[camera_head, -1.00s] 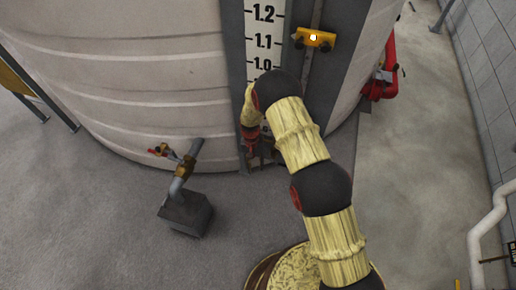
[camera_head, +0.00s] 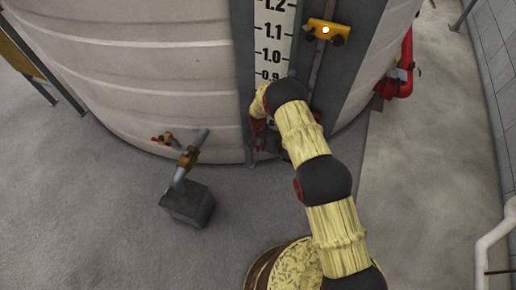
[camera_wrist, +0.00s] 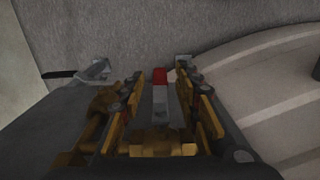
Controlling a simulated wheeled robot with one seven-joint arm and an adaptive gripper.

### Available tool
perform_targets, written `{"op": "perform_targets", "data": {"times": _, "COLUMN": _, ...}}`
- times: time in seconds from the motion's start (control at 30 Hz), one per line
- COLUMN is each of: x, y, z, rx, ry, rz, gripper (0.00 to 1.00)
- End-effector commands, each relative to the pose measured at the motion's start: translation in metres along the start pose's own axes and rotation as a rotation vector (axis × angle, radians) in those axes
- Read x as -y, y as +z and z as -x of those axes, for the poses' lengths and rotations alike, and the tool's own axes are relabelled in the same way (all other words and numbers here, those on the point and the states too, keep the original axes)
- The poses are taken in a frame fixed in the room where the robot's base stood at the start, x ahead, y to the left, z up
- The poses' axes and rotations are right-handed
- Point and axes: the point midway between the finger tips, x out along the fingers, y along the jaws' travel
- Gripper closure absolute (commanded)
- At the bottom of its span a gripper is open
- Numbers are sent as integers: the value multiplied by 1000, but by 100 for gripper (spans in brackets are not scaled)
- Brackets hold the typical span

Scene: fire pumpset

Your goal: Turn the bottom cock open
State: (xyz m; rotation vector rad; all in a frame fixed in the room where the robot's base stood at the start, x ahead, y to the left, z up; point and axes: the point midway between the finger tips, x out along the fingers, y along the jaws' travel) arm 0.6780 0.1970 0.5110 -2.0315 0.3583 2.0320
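The bottom cock sits low at the foot of the level gauge, mostly hidden by my arm in the head view. In the wrist view, a grey lever with a red tip (camera_wrist: 160,76) stands between the fingers and looks like the cock's handle. My gripper (camera_wrist: 143,72) is open around it, one finger on each side. I cannot tell whether either finger touches the lever. In the head view my gripper (camera_head: 257,142) points down in front of the tank's base, largely covered by my wrist.
The large pale tank (camera_head: 150,75) fills the back, with a numbered gauge board (camera_head: 272,45) and a yellow fitting (camera_head: 328,30) higher up. Red pipe (camera_head: 405,75) is at right. Floor between is clear.

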Motion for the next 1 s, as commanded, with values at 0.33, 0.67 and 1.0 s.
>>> {"op": "perform_targets", "data": {"times": 0.33, "x": 0, "y": 0, "z": -12, "rx": 0, "ry": 0, "rz": 0, "gripper": 67}}
{"op": "perform_targets", "data": {"times": 0.67, "x": 0, "y": 0, "z": -12, "rx": 0, "ry": 0, "rz": 1, "gripper": 81}}
{"op": "perform_targets", "data": {"times": 1.0, "x": 0, "y": 0, "z": -12, "rx": 0, "ry": 0, "rz": 1, "gripper": 100}}
